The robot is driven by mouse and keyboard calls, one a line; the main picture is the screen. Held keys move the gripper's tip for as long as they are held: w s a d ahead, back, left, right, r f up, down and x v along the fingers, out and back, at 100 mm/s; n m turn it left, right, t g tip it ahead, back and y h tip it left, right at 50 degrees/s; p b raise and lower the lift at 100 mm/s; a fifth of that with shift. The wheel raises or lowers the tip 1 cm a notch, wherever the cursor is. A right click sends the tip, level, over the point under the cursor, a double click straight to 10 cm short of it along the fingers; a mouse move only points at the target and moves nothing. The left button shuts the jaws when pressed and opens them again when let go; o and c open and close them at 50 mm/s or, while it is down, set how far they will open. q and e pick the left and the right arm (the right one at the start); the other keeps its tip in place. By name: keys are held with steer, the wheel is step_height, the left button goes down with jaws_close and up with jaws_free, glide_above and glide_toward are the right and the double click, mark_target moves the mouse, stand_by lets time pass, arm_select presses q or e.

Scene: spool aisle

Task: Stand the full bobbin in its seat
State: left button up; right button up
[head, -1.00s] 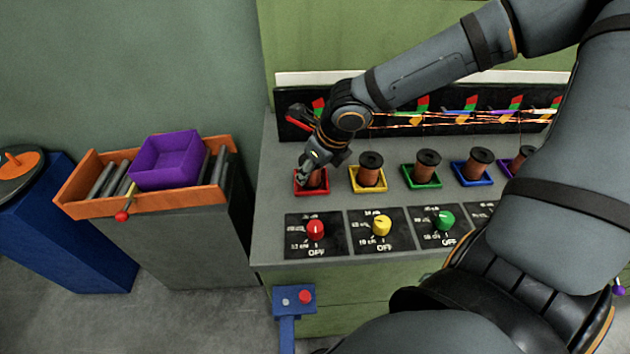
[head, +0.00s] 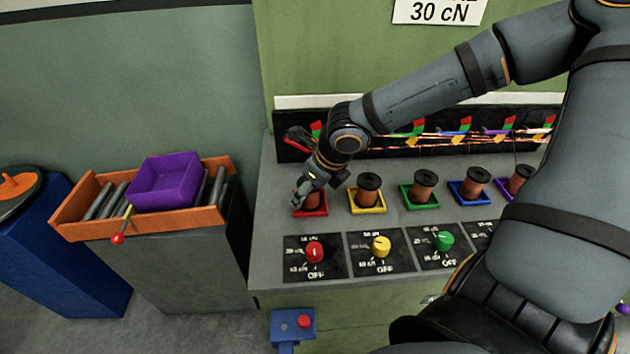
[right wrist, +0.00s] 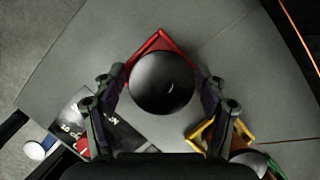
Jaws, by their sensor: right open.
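A copper bobbin with a dark top flange stands in the red square seat (head: 322,213) at the left end of the row; in the head view my gripper hides most of it. In the right wrist view its round dark top (right wrist: 162,82) lies between the fingers, over the red seat (right wrist: 154,42). My right gripper (head: 308,192) is open, with its fingers on both sides of this bobbin; I cannot tell whether they touch it. It also shows in the right wrist view (right wrist: 160,95). My left gripper is out of view.
More bobbins stand in yellow (head: 368,209), green (head: 421,205), blue (head: 470,199) and purple seats to the right. Red (head: 315,252), yellow (head: 381,246) and green knobs sit in front. A purple bin (head: 163,183) rests on an orange tray (head: 90,231) at left. Wires run behind.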

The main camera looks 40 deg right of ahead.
steer(key=p+v, duration=0.2)
steer(key=v, duration=0.3)
steer(key=shift+r, duration=0.2)
steer(key=shift+s+r, duration=0.2)
steer(key=shift+r, duration=0.1)
steer(key=b+v, duration=0.3)
steer(key=v, duration=0.2)
steer(key=shift+s+d+r, duration=0.1)
steer(key=shift+s+r, duration=0.1)
steer(key=shift+r, duration=0.05)
